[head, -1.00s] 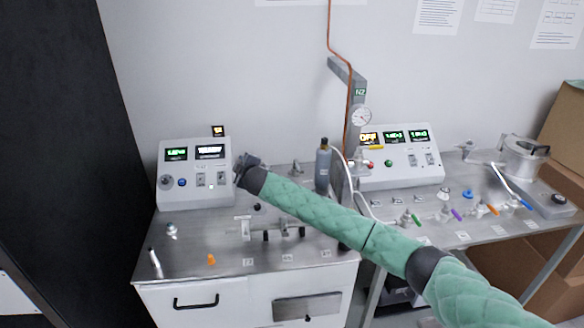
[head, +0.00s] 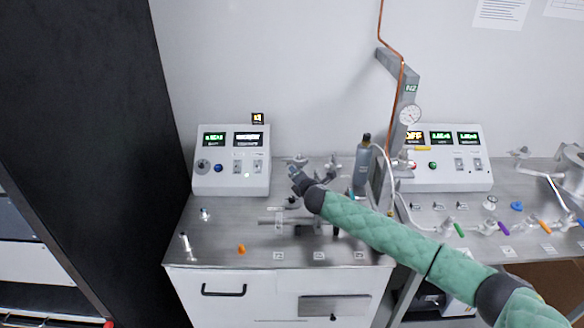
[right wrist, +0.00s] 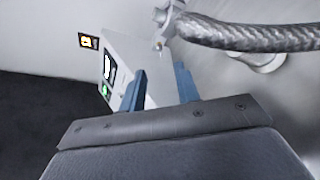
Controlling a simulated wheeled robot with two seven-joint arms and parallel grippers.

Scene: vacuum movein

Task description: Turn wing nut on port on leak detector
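The leak detector's white control box (head: 231,163) stands on the left metal-topped cabinet, its displays lit. Behind and right of my gripper, metal fittings (head: 333,165) stand on the cabinet top; the port is partly hidden by my gripper and too small to make out. My right gripper (head: 294,171) is just right of the box, above the metal top. In the right wrist view its two blue fingers (right wrist: 158,88) are apart with nothing held between them. Just beyond them is a small metal fitting (right wrist: 160,43), perhaps the wing nut, beside a braided metal hose (right wrist: 240,34). My left gripper is not in view.
A grey bottle (head: 363,165) and an N2 post with a gauge (head: 410,114) stand right of my gripper. A second control box (head: 445,160) and several valves stand on the right table. A dark panel (head: 90,130) bounds the left. An orange piece (head: 241,249) lies near the front edge.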

